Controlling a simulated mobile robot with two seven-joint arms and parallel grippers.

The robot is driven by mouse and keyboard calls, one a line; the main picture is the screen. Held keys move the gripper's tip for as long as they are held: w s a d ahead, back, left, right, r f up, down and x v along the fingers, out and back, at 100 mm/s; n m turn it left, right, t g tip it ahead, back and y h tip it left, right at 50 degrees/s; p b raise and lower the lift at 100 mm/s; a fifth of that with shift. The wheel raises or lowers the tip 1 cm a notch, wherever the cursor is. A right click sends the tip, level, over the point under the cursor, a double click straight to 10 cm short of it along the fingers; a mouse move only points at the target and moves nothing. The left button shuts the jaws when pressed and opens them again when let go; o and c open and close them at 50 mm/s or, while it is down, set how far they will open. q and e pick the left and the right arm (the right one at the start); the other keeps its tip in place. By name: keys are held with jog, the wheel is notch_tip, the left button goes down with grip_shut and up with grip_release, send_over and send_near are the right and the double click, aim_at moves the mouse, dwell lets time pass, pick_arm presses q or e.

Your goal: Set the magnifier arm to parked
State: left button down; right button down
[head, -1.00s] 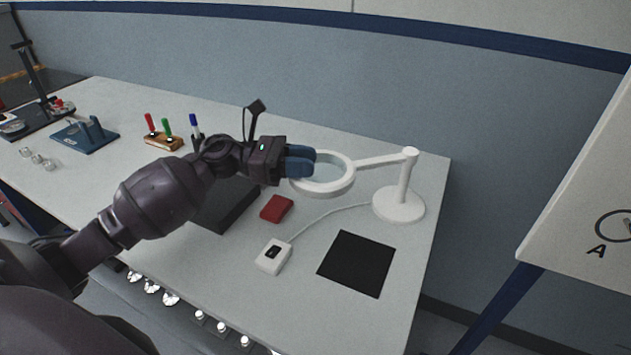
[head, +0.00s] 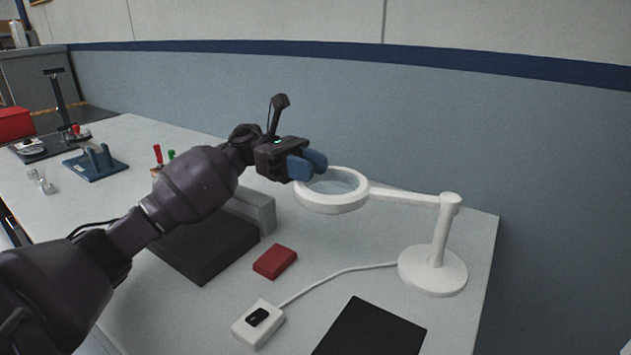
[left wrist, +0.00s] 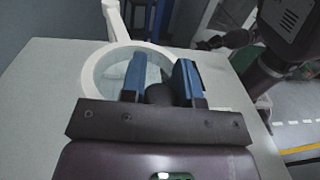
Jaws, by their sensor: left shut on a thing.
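The magnifier is white. Its round base (head: 433,271) and post stand near the table's right end in the head view, and its arm (head: 405,195) reaches left to a ring lens (head: 332,191). My left gripper (head: 308,167) is at the ring's left edge, its blue fingers shut on a part there. In the left wrist view, the fingers (left wrist: 162,78) stand over the ring (left wrist: 98,70) with a dark rounded piece between them. The exact grip point is partly hidden. My right gripper is not identifiable in view.
A red box (head: 275,262), a white switch box (head: 258,323) with a cable to the base, and a black mat (head: 370,328) lie in front. A dark block (head: 205,247) sits under my left arm. A blue fixture (head: 95,162) is farther left. The wall is behind.

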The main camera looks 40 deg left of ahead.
pick_arm(q)
jog(key=shift+w+a+m+g+b, duration=0.2)
jog(key=shift+w+m+g+b, duration=0.1)
jog(key=shift+w+g+b, duration=0.15)
jog(key=c, duration=0.9)
grip_release()
jog(key=shift+w+a+b, duration=0.1)
jog(key=shift+w+a, duration=0.05)
jog(key=shift+a, duration=1.65)
jog(key=shift+w+a+b, duration=0.15)
jog(key=shift+w+a, duration=0.05)
jog(key=shift+a, duration=1.6)
jog(key=shift+w+a+b, duration=0.1)
jog(key=shift+w+a, duration=0.05)
jog(key=shift+a, duration=1.65)
